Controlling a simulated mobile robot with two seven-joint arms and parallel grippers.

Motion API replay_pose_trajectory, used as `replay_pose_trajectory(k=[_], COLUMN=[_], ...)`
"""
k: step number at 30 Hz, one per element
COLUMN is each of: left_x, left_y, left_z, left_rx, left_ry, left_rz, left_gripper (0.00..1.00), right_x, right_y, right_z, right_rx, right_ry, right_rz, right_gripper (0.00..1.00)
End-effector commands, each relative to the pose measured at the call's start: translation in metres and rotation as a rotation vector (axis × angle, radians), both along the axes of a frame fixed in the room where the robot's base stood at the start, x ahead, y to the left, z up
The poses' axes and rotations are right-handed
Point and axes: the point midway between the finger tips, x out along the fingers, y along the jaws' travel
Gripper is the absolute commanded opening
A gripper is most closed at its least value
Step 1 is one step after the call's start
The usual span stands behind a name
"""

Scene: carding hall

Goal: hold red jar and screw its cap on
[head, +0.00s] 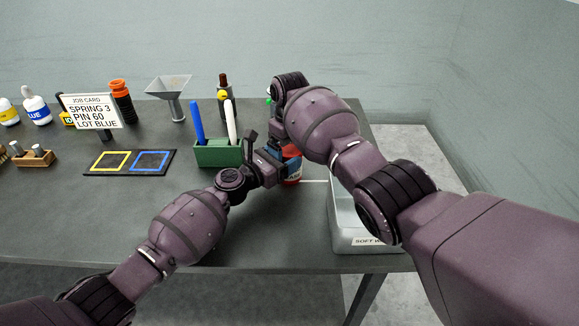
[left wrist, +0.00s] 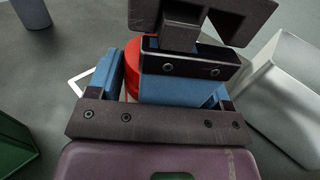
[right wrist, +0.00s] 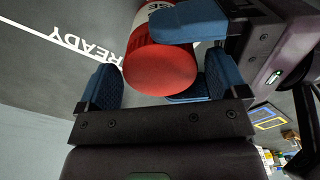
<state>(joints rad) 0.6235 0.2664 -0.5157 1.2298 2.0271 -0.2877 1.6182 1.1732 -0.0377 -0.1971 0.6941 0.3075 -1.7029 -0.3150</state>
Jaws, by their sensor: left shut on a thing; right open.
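The red jar (head: 292,167) stands at the table's right side, mostly hidden by my arms in the head view. My left gripper (head: 275,163) is shut on its side; in the left wrist view, red (left wrist: 132,68) shows between the blue pads. In the right wrist view, the jar's white-and-red body (right wrist: 145,35) sits behind a round red top, the cap (right wrist: 160,70). I cannot tell how tightly the cap sits. My right gripper (right wrist: 160,85) is open above the jar, its blue pads on either side of the cap.
A grey bin (head: 347,222) labelled "SOFT W…" stands at the right edge. A green holder (head: 218,153) with pens is left of the jar. A white line and the word READY (right wrist: 95,50) mark the tabletop. The front middle table is clear apart from my left arm.

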Motion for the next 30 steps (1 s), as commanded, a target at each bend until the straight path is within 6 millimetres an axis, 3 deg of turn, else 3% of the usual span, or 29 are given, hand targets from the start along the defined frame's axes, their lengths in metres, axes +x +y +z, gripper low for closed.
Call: replay_pose_trajectory(k=[2, 12, 25, 26, 30], left_x=[-0.0002, -0.0002, -0.0002, -0.0002, -0.0002], left_y=[-0.0002, -0.0002, -0.0002, -0.0002, -0.0002], left_z=[-0.0004, -0.0004, -0.0004, -0.0004, -0.0004], left_rx=[0.001, 0.0, 0.0, 0.0, 0.0], left_ry=[0.001, 0.0, 0.0, 0.0, 0.0], left_rz=[0.0, 0.0, -0.001, -0.001, -0.001], left_gripper=[0.07, 0.07, 0.07, 0.07, 0.07], right_x=[-0.0001, -0.0001, 0.0, 0.0001, 0.0], right_y=[0.0001, 0.0001, 0.0003, 0.0004, 0.0003], right_z=[-0.0001, 0.0001, 0.0003, 0.0003, 0.0003], right_rx=[0.0, 0.0, 0.001, 0.001, 0.001], right_ry=[0.0, 0.0, -0.001, -0.001, -0.001], right_rz=[0.0, 0.0, -0.136, -0.136, -0.135], right_gripper=[0.92, 0.42, 0.42, 0.75, 0.96])
